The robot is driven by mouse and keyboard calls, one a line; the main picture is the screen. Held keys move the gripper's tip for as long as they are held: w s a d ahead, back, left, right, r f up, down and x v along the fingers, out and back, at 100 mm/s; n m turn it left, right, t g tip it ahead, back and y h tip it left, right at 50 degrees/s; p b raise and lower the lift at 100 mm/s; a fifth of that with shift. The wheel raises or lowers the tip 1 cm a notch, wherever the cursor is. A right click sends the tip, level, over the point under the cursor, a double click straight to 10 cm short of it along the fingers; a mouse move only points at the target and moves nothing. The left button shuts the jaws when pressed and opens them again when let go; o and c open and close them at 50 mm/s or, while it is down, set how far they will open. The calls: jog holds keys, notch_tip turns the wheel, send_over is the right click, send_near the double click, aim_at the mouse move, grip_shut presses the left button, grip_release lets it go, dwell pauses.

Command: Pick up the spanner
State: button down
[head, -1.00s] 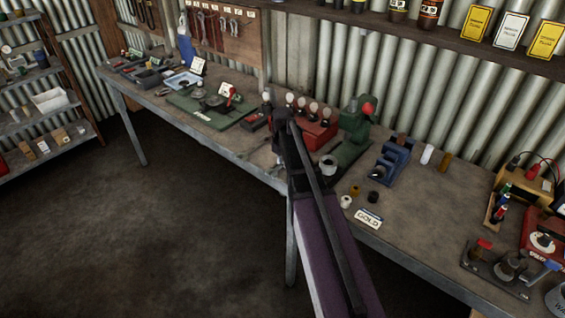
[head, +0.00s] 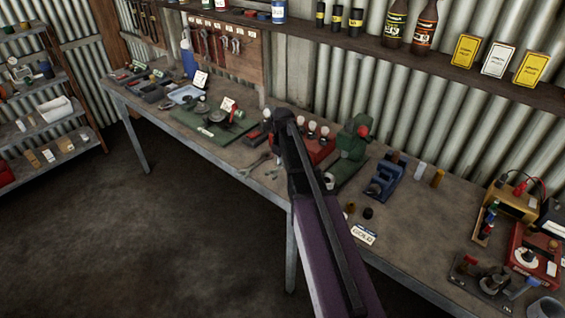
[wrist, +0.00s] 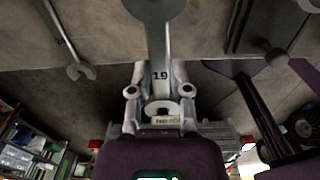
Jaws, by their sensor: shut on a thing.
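A grey open-ended spanner marked 19 (wrist: 158,45) is between the fingers of my gripper (wrist: 160,85) in the wrist view. The fingers are shut on its shank, its open jaw points away from me, and its ring end sits close to the palm. A second, smaller spanner (wrist: 72,55) lies on the bench to the left in the wrist view. In the head view my arm hides the gripper, and a spanner (head: 256,163) shows left of the arm near the bench's front edge; I cannot tell which one it is.
The workbench (head: 410,215) runs along the corrugated wall. A green mat (head: 205,128) lies left. A shelf with bottles runs above.

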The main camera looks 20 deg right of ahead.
jog(key=shift+r+p, duration=0.55)
jog(key=shift+r, duration=0.3)
jog(key=shift+r, duration=0.1)
notch_tip(320, 180, up, 7)
jog(key=p, duration=0.7)
dwell(1.1)
notch_tip(320, 180, down, 6)
jog(key=b, duration=0.6)
jog(key=shift+w, duration=0.15)
